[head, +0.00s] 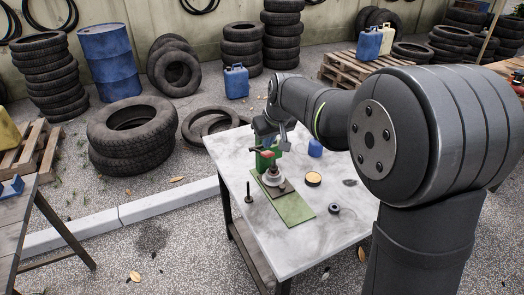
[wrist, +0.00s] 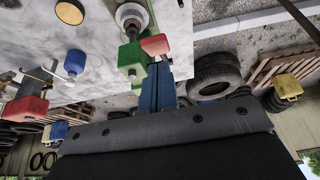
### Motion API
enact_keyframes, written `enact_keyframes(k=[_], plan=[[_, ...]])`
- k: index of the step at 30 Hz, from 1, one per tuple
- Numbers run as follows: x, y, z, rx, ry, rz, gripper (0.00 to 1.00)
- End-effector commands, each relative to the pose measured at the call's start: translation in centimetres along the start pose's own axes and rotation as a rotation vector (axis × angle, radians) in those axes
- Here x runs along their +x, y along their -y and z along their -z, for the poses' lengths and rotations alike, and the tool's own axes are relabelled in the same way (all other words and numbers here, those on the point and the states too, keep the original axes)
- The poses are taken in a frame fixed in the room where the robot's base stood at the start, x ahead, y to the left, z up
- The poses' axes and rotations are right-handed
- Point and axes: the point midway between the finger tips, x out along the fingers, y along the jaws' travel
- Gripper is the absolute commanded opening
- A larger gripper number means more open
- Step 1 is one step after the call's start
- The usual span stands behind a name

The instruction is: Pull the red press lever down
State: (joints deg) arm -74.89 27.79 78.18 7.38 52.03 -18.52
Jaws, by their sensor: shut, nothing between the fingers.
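The press is a small green body (head: 265,160) with a pale round part in front of it, on a green base plate (head: 295,209) on the table. Its red lever end (head: 266,154) sticks out at the top. In the wrist view the green body (wrist: 132,58) and the red lever end (wrist: 155,45) are upper centre. My gripper (head: 267,140) is at the press, just above the lever. Its blue fingers (wrist: 155,72) are shut and empty, their tips right by the red end. I cannot tell whether they touch it.
The grey table (head: 240,172) also carries a round tan-topped tin (head: 313,178), a black ring (head: 334,209), a small blue object (head: 315,148) and a thin dark upright piece (head: 249,192). Its front left is clear. Tyres (head: 130,140) and a blue barrel (head: 110,60) stand behind.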

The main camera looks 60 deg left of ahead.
Motion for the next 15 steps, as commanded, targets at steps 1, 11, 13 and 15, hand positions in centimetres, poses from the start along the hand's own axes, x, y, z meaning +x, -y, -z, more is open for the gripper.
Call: enact_keyframes(k=[1, 11, 13, 15], plan=[[0.0, 0.0, 0.0, 0.0, 0.0, 0.0, 0.0], [-0.1, 0.0, 0.1, 0.0, 0.0, 0.0, 0.0], [-0.5, 0.0, 0.3, 0.0, -0.001, 0.0, 0.0], [-1.1, 0.0, 0.5, 0.0, -0.002, 0.0, 0.0]])
